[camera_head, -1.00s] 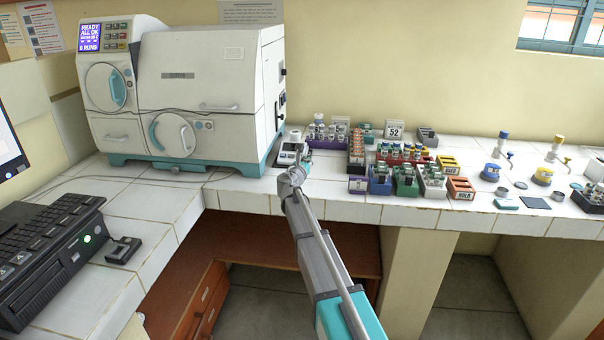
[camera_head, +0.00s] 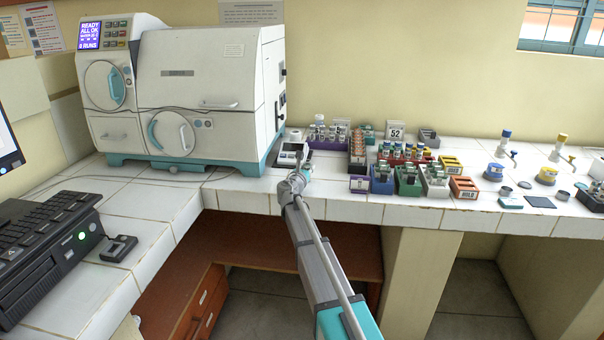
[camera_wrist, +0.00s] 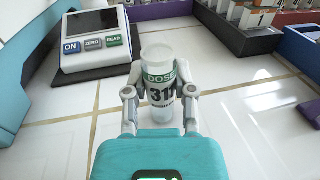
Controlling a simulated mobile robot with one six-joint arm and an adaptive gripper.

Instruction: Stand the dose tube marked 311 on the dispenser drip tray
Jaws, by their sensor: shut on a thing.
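The dose tube (camera_wrist: 161,62) is a clear, white-capped tube with a green DOSE band and large black digits. I read 31, with the rest turned out of sight. My gripper (camera_wrist: 160,95) is shut on it in the wrist view, one finger on each side, and the tube is upright over the white tiles. I cannot tell whether its base touches them. In the head view my gripper (camera_head: 302,168) is at the bench's front, by the scale. Dispensers with a blue cap (camera_head: 503,145) and a yellow cap (camera_head: 556,147) stand far right; I cannot make out which part is a drip tray.
The scale (camera_wrist: 91,38), with ON, ZERO and READ buttons, sits on a dark mat behind the tube. Coloured tube racks (camera_head: 408,179) fill the middle bench. A large white machine (camera_head: 205,90) stands left.

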